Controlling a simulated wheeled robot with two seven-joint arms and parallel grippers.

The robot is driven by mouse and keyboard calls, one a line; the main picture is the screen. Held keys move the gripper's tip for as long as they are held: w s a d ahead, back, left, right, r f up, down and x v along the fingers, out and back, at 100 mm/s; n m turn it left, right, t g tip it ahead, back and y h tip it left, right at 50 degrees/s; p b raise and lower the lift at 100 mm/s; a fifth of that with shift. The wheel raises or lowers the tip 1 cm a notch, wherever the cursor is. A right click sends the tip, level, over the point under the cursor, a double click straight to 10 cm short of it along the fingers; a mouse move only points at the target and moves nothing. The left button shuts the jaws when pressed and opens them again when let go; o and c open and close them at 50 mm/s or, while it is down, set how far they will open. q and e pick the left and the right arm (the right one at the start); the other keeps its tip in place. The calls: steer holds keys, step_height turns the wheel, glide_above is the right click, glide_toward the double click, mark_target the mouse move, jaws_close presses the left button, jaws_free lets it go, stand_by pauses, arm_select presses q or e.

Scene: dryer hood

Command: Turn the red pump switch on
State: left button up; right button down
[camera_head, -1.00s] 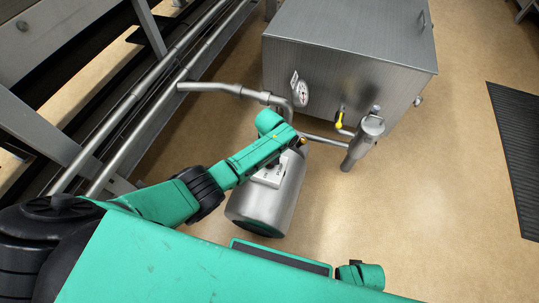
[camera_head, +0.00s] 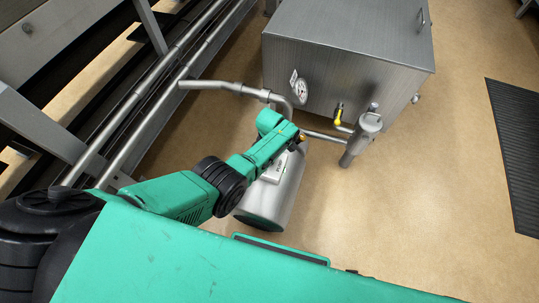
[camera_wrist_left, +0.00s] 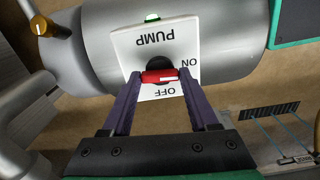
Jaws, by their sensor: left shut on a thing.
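The red pump switch (camera_wrist_left: 160,76) sits on a white plate (camera_wrist_left: 140,48) marked PUMP, ON and OFF, on a steel cylinder. In the left wrist view its handle lies across the picture, with a white mark toward the right, the side of the ON label. My left gripper (camera_wrist_left: 158,78) is shut on the switch, one purple finger at each end. A green light (camera_wrist_left: 152,17) shows at the plate's upper edge. In the head view my left wrist covers the switch; the pump cylinder (camera_head: 262,208) shows below it. My right gripper is not in view.
A yellow-handled valve (camera_head: 339,115) and a vertical pipe (camera_head: 362,138) are to the right. Pipes and rails run along the left. The floor at right is open, with a dark mat (camera_head: 515,150).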

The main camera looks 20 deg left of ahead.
arm_select(q)
steer(key=shift+n, duration=0.5)
steer(key=o, duration=1.4)
steer(key=shift+a, duration=0.1)
steer(key=shift+r, duration=0.1)
step_height(320, 180, up, 3)
steer(key=p, duration=0.2)
steer(key=shift+p, duration=0.3)
step_height(320, 180, up, 11)
steer(key=p, duration=0.5)
steer(key=shift+r, duration=0.2)
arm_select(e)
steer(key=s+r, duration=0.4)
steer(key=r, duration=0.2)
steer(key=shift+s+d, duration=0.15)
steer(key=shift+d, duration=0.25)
